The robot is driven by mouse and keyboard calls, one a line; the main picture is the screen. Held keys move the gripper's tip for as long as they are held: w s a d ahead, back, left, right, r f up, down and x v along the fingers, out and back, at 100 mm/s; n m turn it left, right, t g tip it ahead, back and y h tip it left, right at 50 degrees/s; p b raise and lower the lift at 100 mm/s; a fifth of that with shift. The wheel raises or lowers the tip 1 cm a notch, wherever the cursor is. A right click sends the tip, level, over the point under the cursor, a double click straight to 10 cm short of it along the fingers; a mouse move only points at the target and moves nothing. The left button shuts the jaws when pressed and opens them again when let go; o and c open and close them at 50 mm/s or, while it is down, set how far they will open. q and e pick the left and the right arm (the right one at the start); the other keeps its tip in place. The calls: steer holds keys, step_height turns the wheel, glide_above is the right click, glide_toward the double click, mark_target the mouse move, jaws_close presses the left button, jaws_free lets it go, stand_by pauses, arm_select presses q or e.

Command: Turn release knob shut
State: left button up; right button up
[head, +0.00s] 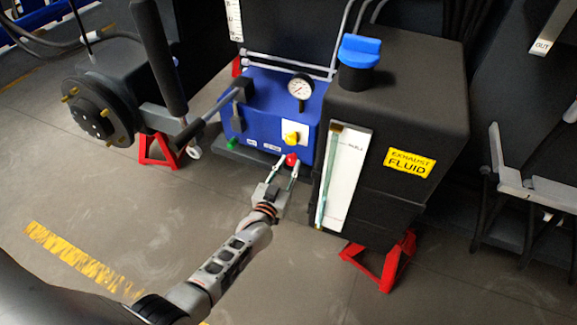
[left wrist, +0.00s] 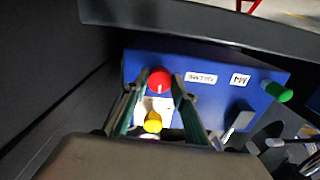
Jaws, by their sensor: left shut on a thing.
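A red knob (head: 292,159) sits low on the front of a blue box (head: 262,108). It also shows in the left wrist view (left wrist: 159,80), between the fingertips. My left gripper (head: 285,168) reaches it from the front and is shut on it. A yellow knob (head: 291,138) on a white plate is above the red one, and a green knob (head: 232,144) is at the lower left of the box. The knob's exact turn angle cannot be told. My right gripper is not in view.
A black tank (head: 385,120) with a blue cap (head: 360,50) stands close to the right of the box. A lever (head: 205,120) sticks out at the left. A round hub (head: 95,115) stands farther left. The floor in front is clear.

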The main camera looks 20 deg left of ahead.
mark_target(290, 141)
arm_select(q)
steer(key=shift+m, duration=0.6)
steer(key=o, duration=1.1)
steer(key=shift+r, duration=0.1)
step_height(290, 141, up, 10)
steer(key=shift+f, duration=0.1)
